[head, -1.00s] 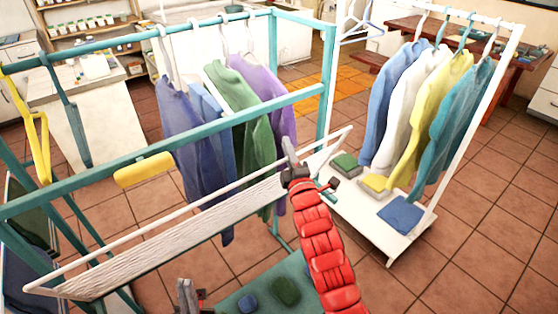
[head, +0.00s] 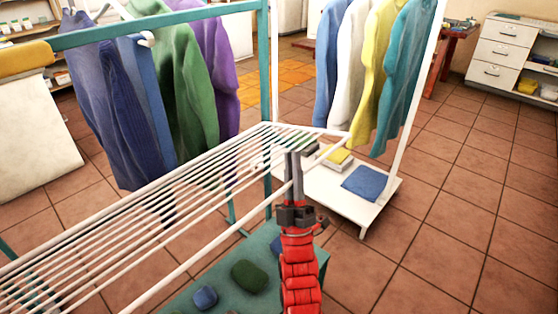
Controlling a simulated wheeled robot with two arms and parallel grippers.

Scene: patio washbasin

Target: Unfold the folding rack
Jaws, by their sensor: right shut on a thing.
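The folding rack (head: 209,236) is a white frame with many thin parallel rods. It is fixed to the teal clothes stand (head: 263,60) and now spreads out nearly flat across the lower left of the head view. My right gripper (head: 293,160), on a red arm, is shut on the rack's front rail near its right end. My left gripper is not in view. The rack's left end runs out of the picture.
Blue, green and purple garments (head: 186,70) hang behind the rack. Dark folded items (head: 249,275) lie on the teal shelf (head: 312,262) below. A white rail stand (head: 340,202) with more garments stands right. The tiled floor at right is clear.

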